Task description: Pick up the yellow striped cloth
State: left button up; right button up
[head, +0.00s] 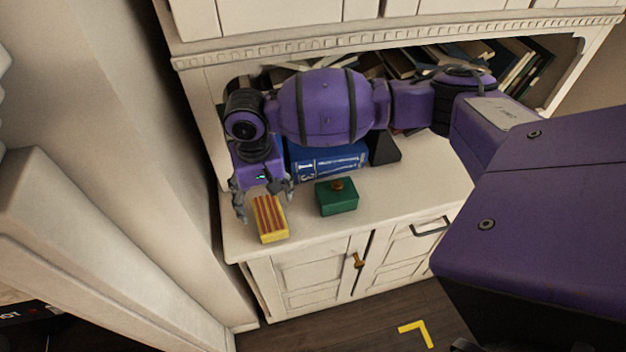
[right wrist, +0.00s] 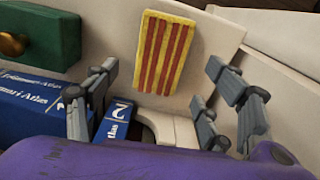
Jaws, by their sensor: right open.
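The yellow and red striped cloth (head: 269,220) looks like a thick block and lies on the white cabinet top near its front left corner. It also shows in the right wrist view (right wrist: 165,53), upper middle. My right gripper (head: 265,206) is just behind the cloth in the head view, fingers pointing down. In the right wrist view its fingers (right wrist: 165,95) are spread wide apart, with nothing between the tips, and the cloth lies beyond them. My left gripper is not in view.
A green box (head: 337,198) with a brown knob stands right of the cloth. A blue atlas (head: 327,160) lies behind it, with a dark object (head: 384,149) beside it. Several books (head: 480,65) lean on the shelf. The counter's front right (head: 415,190) is clear.

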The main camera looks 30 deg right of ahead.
aim_at(268, 212)
jog(key=shift+s+f, duration=0.25)
jog(key=shift+f, duration=0.95)
notch_tip(268, 212, down, 3)
jog(key=shift+w+r, duration=0.1)
jog(key=shift+r, duration=0.1)
jog(key=shift+f, duration=0.35)
jog(key=c, duration=0.5)
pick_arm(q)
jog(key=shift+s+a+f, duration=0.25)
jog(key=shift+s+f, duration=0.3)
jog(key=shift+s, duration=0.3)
pick_arm(e)
jog(key=c, duration=0.6)
